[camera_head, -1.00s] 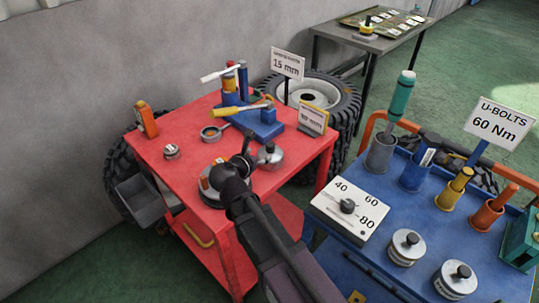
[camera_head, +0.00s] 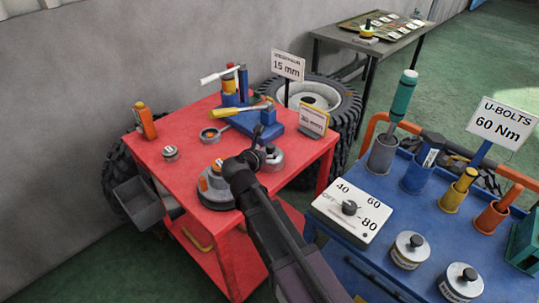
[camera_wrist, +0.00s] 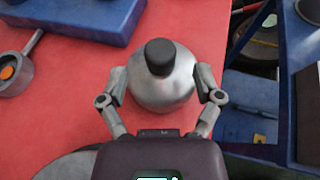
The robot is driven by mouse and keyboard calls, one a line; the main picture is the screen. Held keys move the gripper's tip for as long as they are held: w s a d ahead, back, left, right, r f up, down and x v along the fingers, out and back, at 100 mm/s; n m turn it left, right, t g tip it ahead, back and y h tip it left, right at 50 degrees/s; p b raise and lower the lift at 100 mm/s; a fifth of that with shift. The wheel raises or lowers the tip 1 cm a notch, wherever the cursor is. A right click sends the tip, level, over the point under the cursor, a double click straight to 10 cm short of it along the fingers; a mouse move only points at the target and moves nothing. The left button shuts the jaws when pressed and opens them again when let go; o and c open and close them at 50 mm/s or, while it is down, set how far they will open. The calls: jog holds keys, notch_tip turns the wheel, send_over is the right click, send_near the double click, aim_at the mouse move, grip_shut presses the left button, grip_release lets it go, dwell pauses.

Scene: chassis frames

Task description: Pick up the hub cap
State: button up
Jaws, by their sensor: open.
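The hub cap appears to be the silver dome with a black knob (camera_wrist: 166,82), standing on the red cart top (camera_wrist: 60,108). In the head view the silver dome (camera_head: 273,160) is partly hidden by my gripper (camera_head: 262,146). In the wrist view my gripper (camera_wrist: 158,90) is open, with one finger on each side of the dome. The fingers are close to its sides; I cannot tell whether they touch it.
A round silver piece with an orange mark (camera_head: 215,188) sits left of my gripper. A blue block (camera_head: 257,123) stands behind the dome, with a ring-ended tool (camera_head: 213,135) beside it. A blue cart (camera_head: 350,268) stands right.

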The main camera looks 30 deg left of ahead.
aim_at(268, 149)
jog(key=shift+b+x, duration=0.55)
jog(key=shift+x, duration=1.25)
grip_shut()
